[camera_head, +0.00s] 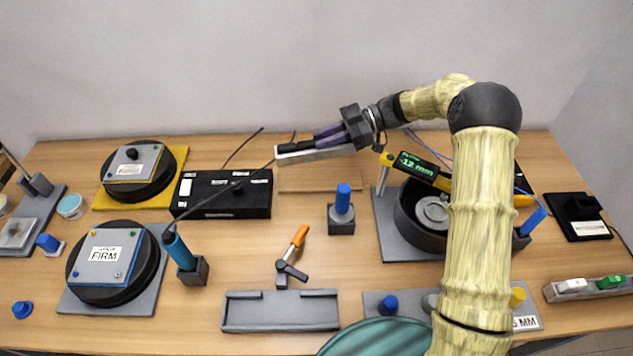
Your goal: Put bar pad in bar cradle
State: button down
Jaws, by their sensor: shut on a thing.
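My gripper (300,146) reaches left from the arm at the back middle of the table. It is shut on a long pale grey bar (318,155), which I take to be the bar pad. The bar is held roughly level and appears to be above the table; its upper side is partly hidden by the dark fingers. A long grey trough (281,326), probably the bar cradle, lies at the front middle and looks empty. An orange-handled lever clamp (293,256) stands at its back edge. The gripper and bar are well behind the trough.
A blue-topped post (342,211) stands between bar and trough, on the right. A black box (221,194) and a blue cylinder in a holder (186,258) are left. A round dark bowl (409,216) with a yellow gauge (418,168) is right. Bare table surrounds the clamp.

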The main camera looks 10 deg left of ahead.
aim_at(326, 152)
jog(key=shift+r, duration=0.1)
jog(key=shift+f+p, duration=0.3)
jog(key=shift+f, duration=2.2)
jog(key=shift+f, duration=0.1)
jog(key=shift+f+p, duration=0.4)
jog(key=shift+f, duration=1.8)
jog(key=shift+f, duration=0.2)
jog(key=c, duration=1.3)
grip_release()
jog(key=v, duration=1.7)
jog(key=shift+s+d+r, duration=0.15)
jog(key=shift+s+d, duration=0.05)
jog(key=shift+d, duration=0.05)
